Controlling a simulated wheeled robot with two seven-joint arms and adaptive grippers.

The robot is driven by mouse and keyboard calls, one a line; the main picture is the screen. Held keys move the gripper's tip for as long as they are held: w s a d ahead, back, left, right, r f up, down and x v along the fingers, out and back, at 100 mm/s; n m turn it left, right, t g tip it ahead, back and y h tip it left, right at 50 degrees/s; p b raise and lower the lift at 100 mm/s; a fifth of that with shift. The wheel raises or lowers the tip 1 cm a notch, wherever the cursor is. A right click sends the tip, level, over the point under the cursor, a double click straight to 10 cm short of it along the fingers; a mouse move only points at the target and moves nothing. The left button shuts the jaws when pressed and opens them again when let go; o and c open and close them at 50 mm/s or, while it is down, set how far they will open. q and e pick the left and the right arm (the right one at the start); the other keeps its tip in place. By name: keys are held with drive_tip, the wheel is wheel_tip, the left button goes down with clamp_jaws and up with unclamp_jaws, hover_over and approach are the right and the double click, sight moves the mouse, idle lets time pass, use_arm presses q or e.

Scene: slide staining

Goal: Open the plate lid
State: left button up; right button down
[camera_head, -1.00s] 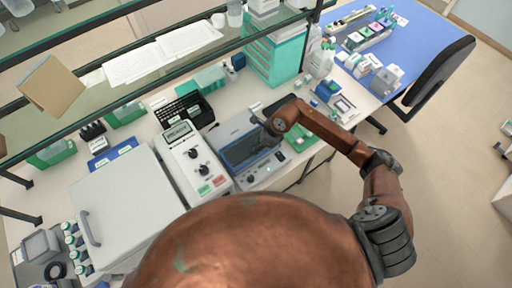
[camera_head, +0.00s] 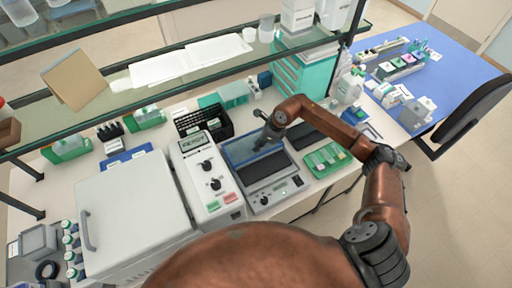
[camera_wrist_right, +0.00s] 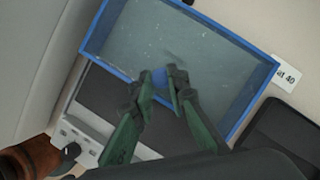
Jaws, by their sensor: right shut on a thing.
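The plate lid (camera_head: 240,149) is a clear panel with a blue rim on the grey heating plate device (camera_head: 282,198). It stands raised toward the back, and a dark plate surface (camera_head: 266,171) shows in front of it. My right gripper (camera_head: 259,146) reaches over the lid from the right. In the right wrist view, my right gripper (camera_wrist_right: 162,84) is shut on the lid's small blue knob (camera_wrist_right: 159,76), and the lid (camera_wrist_right: 205,62) fills the upper middle. The fingers partly hide the knob. My left gripper is not in view.
A white device with knobs (camera_head: 190,150) stands close on the left. A green tray (camera_head: 327,159) and a dark flat pad (camera_head: 306,136) lie on the right. A black rack (camera_head: 217,124) is behind, and a glass shelf edge (camera_head: 200,88) runs above the bench.

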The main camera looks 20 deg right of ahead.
drive_tip(key=c, duration=2.1)
unclamp_jaws()
drive_tip(key=shift+d, duration=0.1)
drive_tip(key=shift+o, duration=1.1)
drive_tip(key=v, duration=1.2)
